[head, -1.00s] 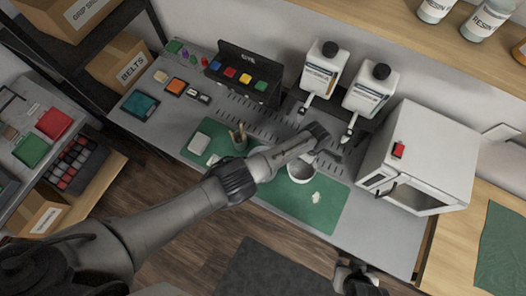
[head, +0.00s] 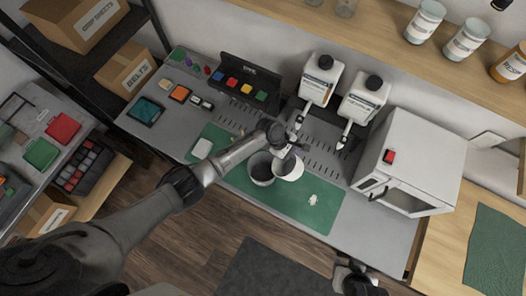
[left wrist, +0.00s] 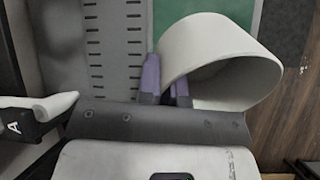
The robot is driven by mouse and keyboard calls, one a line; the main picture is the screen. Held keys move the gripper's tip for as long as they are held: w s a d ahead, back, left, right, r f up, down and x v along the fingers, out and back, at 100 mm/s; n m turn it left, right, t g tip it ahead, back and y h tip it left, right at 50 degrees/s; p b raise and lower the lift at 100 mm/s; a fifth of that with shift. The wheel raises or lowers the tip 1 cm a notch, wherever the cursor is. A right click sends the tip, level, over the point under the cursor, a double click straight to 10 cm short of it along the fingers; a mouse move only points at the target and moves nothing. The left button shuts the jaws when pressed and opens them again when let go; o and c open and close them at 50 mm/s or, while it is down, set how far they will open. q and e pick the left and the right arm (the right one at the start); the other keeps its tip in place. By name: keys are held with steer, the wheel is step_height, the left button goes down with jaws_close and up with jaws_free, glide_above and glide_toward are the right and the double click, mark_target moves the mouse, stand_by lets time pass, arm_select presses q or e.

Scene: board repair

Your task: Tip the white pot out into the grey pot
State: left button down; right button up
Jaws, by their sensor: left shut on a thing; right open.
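The white pot (head: 291,171) is in my left gripper (head: 284,150), tilted towards the left beside the rim of the grey pot (head: 262,181). The grey pot stands upright on the green mat, with a dark inside. In the left wrist view the white pot (left wrist: 205,45) lies on its side, its wide mouth towards the lower right, with the purple fingers (left wrist: 166,84) at its wall. I cannot see anything flowing out. My right gripper (head: 356,281) is at the bottom edge of the head view, open and away from the pots.
The green mat (head: 290,207) bears a small white patch (head: 313,199). Two pump bottles (head: 320,82) stand behind the perforated strip. A white oven-like box (head: 410,160) stands to the right. The mat's right part is mostly clear.

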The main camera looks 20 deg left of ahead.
arm_select(q)
steer(key=shift+a+r+h+b, duration=0.2)
steer(key=shift+h+b, duration=0.1)
steer(key=shift+h, duration=0.1)
steer(key=shift+a+b, duration=0.15)
steer(key=shift+b, duration=0.15)
steer(key=shift+a+r+h, duration=0.1)
steer(key=shift+r+h, duration=0.1)
steer(key=shift+h, duration=0.2)
steer(key=b, duration=0.2)
steer(key=f+h+b, duration=0.1)
steer(key=b, duration=0.2)
steer(key=shift+s+a+t+h, duration=0.15)
steer(key=shift+a+t+h, duration=0.15)
steer(key=shift+t, duration=0.1)
steer(key=shift+r, duration=0.35)
steer(key=shift+s+a+h+b, duration=0.1)
steer(key=shift+a+h+b, duration=0.1)
steer(key=shift+h+b, duration=0.15)
